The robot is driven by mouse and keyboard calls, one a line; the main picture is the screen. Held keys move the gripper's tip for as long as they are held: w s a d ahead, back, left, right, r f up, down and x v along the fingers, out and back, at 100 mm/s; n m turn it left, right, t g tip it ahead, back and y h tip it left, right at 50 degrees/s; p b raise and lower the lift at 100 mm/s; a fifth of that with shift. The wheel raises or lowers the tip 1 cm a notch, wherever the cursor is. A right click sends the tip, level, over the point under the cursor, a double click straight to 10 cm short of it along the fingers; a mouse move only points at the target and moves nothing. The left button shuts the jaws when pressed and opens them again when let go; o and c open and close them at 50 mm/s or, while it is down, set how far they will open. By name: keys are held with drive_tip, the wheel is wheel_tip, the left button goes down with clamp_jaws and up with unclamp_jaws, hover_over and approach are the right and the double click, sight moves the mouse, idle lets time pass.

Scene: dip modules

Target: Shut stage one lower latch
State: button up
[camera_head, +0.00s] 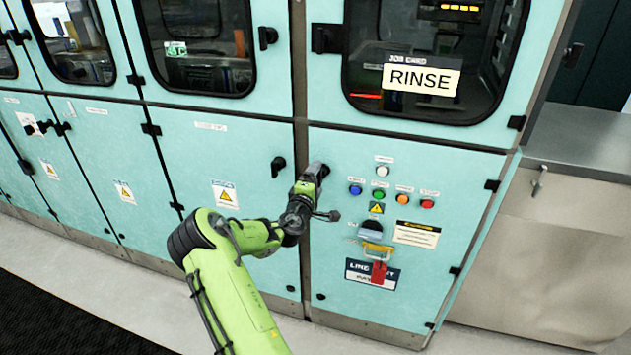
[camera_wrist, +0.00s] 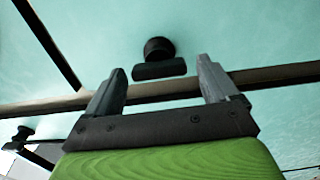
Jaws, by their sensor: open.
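My gripper (camera_head: 318,172) is at the lower cabinet front, by the dark post between two lower doors, at the left edge of the panel with buttons. In the wrist view its two fingers (camera_wrist: 162,85) are spread wide and nothing is between them. A black latch (camera_wrist: 159,58), a round hub with a short bar, lies just beyond the fingertips. Its bar runs roughly along the post, and no contact shows. My gripper hides this spot in the head view. Another black lower latch (camera_head: 278,166) is on the door left of the post. I cannot read which is stage one.
The upper window door (camera_head: 422,80) carries a RINSE sign. The post (camera_wrist: 285,75) crosses the wrist view. The floor in front is clear.

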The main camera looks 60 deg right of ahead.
drive_tip(key=shift+a, duration=0.1)
drive_tip(key=s+a+b, duration=0.2)
drive_tip(key=a, duration=1.3)
drive_tip(key=shift+s+a, duration=0.15)
drive_tip(key=shift+s, duration=0.1)
